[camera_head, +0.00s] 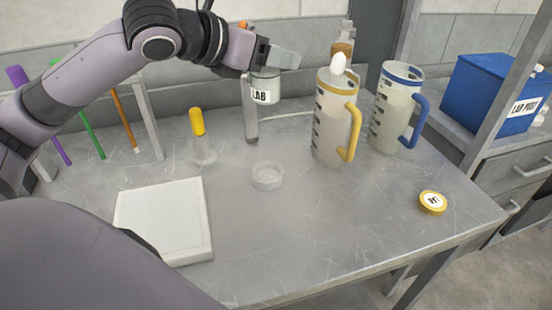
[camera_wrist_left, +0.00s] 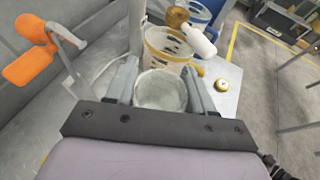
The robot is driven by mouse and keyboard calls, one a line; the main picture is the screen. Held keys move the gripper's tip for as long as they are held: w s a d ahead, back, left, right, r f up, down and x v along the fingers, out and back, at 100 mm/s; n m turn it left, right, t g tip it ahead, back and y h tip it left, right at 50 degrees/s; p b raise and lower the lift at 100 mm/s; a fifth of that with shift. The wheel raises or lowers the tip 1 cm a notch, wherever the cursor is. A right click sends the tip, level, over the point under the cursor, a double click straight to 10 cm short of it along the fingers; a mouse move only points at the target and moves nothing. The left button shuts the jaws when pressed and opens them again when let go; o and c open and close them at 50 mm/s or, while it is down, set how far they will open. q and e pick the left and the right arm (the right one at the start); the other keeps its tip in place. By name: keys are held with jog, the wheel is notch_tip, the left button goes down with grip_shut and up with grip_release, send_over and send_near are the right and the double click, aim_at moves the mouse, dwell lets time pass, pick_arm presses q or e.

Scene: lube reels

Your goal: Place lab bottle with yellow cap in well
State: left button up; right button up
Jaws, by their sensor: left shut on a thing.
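My left gripper (camera_head: 272,68) is shut on a small whitish jar labelled LAB (camera_head: 264,88) and holds it above the table. In the left wrist view the jar's round top (camera_wrist_left: 160,90) sits between the two fingers, with no cap visible on it. A yellow cap with a printed label (camera_head: 432,202) lies flat on the table at the right, apart from the jar. It also shows small in the left wrist view (camera_wrist_left: 222,84). A small round clear dish (camera_head: 267,177), possibly the well, stands mid-table below and in front of the jar. My right gripper is out of view.
A yellow-handled pitcher (camera_head: 331,130) and a blue-handled pitcher (camera_head: 396,110) stand right of the gripper. A yellow-topped piece (camera_head: 198,122) stands left of the dish. A white flat slab (camera_head: 165,215) lies front left. The table between dish and cap is clear.

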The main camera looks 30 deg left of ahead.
pick_arm(q)
notch_tip(320, 180, down, 18)
jog(key=b, duration=0.6)
jog(key=shift+s+f, duration=0.15)
jog(key=shift+f, duration=0.15)
jog(key=shift+f, duration=0.1)
jog(key=o, duration=1)
